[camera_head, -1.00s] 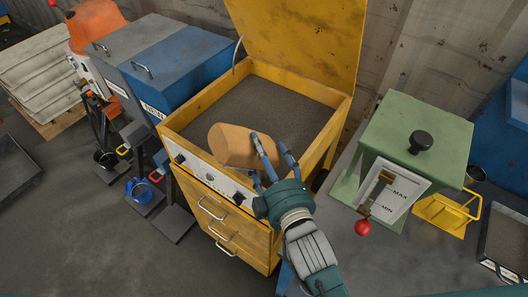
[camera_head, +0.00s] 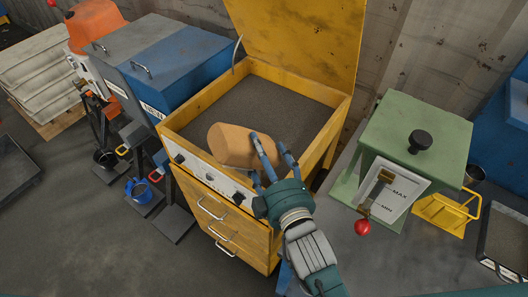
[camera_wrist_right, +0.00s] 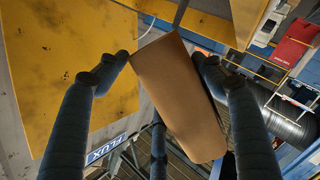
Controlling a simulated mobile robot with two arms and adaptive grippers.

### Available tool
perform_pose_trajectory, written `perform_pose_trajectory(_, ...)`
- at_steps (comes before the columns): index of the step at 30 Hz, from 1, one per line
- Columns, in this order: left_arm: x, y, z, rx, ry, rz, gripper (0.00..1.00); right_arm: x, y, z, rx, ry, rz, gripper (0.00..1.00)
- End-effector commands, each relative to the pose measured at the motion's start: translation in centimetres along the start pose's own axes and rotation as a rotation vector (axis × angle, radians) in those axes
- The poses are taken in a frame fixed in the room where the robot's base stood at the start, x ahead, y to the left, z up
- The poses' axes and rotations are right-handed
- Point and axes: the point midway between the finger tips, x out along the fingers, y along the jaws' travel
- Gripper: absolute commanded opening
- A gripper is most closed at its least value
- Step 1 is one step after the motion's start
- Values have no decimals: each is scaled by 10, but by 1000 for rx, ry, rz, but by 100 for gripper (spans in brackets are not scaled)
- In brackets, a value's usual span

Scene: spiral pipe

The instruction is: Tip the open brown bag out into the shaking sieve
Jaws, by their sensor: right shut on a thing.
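The brown bag (camera_head: 232,146) is held over the front part of the yellow sieve box, lying tilted nearly on its side. My right gripper (camera_head: 271,156) is shut on the bag's right end in the head view. In the right wrist view the bag (camera_wrist_right: 178,95) sits between the fingers of the right gripper (camera_wrist_right: 165,75). The sieve (camera_head: 290,102) is a yellow box with its lid raised and a dark grey mesh or fill inside. The bag's mouth cannot be made out, and no material is seen falling. My left gripper is not in view.
A green machine (camera_head: 415,140) with a black knob and a red ball lever (camera_head: 362,227) stands right of the sieve. Blue bins (camera_head: 180,65) stand to its left. The raised yellow lid (camera_head: 297,40) closes off the back. Grey floor lies open at front left.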

Motion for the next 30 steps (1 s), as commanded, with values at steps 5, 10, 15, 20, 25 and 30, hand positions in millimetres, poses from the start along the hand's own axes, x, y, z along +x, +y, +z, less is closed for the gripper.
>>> perform_pose_trajectory(5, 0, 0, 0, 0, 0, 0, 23, 0, 0, 0, 0, 0, 0, 39)
perform_pose_trajectory(10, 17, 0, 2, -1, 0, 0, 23, 0, -13, 0, -137, -2, 21, 39)
perform_pose_trajectory(15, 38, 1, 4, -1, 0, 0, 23, -1, -27, -7, -401, -5, 61, 39)
perform_pose_trajectory(20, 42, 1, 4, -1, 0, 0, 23, -2, -28, -12, -514, -6, 79, 39)
perform_pose_trajectory(25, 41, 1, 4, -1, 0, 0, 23, -2, -26, -14, -519, -6, 79, 39)
perform_pose_trajectory(30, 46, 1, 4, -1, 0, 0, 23, -3, -28, -20, -640, -5, 98, 39)
